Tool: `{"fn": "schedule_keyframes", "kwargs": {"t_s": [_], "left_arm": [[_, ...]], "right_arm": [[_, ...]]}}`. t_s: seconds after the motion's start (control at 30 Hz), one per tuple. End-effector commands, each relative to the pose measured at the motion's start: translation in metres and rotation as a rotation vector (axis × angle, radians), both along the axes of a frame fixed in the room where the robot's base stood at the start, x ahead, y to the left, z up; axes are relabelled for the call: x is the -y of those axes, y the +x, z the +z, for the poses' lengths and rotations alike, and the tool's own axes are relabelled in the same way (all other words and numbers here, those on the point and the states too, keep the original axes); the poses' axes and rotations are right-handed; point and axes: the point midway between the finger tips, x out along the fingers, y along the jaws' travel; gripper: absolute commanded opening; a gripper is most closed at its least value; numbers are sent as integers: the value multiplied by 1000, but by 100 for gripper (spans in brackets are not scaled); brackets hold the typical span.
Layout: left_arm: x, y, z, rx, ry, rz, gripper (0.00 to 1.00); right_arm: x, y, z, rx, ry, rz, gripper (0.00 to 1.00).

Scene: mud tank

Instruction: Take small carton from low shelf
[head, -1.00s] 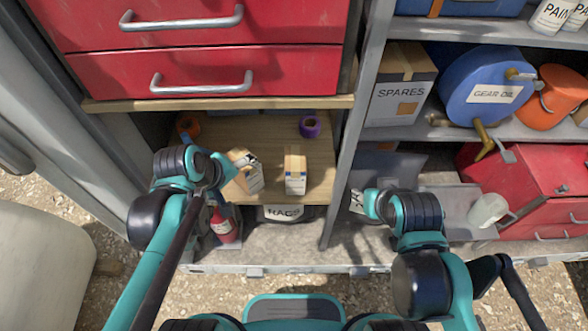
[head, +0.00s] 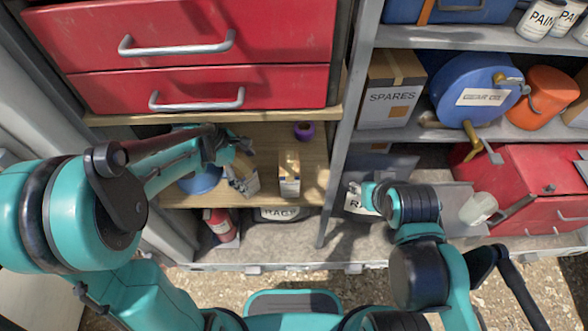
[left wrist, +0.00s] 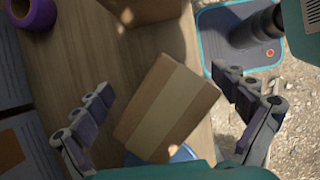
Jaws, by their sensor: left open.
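Two small brown cartons stand on the low wooden shelf (head: 318,170). The left carton (head: 244,184) is partly covered by my left gripper (head: 238,152); the right carton (head: 289,174) stands clear of it. In the left wrist view a taped carton (left wrist: 168,108) lies between the spread fingers of my left gripper (left wrist: 164,82), with gaps on both sides. The other carton (left wrist: 142,8) is cut off at the top edge. My left gripper is open and empty, above the left carton. My right gripper (head: 370,196) is by the right-hand bay; its fingers are not clear.
A purple tape roll (head: 304,131) sits at the shelf's back, and a blue round object (head: 201,182) lies left of the cartons. Red drawers (head: 200,88) overhang the shelf. A grey upright (head: 343,150) borders it on the right. A red bottle (head: 219,224) stands below.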

Motion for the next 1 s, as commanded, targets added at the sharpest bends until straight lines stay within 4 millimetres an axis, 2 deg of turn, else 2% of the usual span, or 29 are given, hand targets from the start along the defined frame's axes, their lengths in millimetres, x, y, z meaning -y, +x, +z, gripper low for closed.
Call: {"fn": "schedule_keyframes", "kwargs": {"t_s": [0.13,0.4,0.67,0.9,1.0], "left_arm": [[8,-1,-1,-26,19,5,97],[56,-1,-2,-25,19,3,97],[78,-1,-2,-23,19,4,97],[117,-1,-2,-23,19,3,97],[119,-1,-12,-23,19,7,97]], "right_arm": [[0,0,0,0,0,0,40],[0,0,-6,0,0,0,40],[0,0,-9,0,0,0,40],[0,0,-14,0,0,0,40],[0,0,-19,0,0,0,40]]}}
